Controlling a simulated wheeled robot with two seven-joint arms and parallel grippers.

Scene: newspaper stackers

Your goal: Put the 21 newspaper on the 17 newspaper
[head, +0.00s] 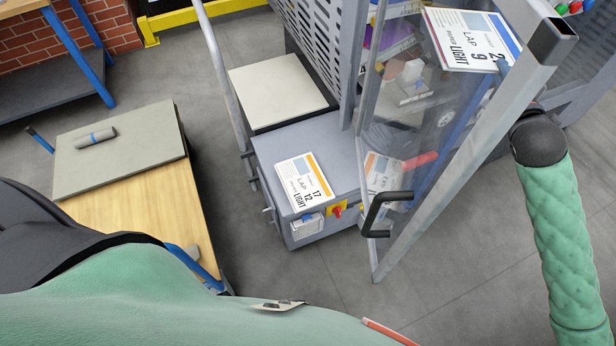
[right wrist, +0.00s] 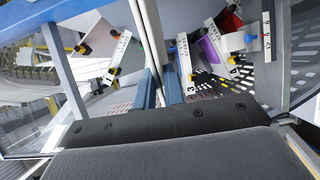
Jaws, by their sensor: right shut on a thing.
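The 21 newspaper (head: 468,40) is a white sheet with a blue stripe, held up at the upper right of the head view. Its number is partly hidden behind the glass door's frame. My right gripper (head: 500,66) is shut on its near right edge, largely covered by that frame. In the right wrist view, the blue fingers of my right gripper (right wrist: 159,92) close on a thin edge-on sheet. The 17 newspaper (head: 304,182), with an orange stripe, lies flat on the grey machine ledge, apart from the held sheet. My left gripper is out of view.
An open glass door (head: 392,247) with a metal frame and black handle stands between the ledge and my right arm. A wooden table (head: 150,215) with a grey board is at left. A pale board (head: 278,92) lies behind the 17 newspaper.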

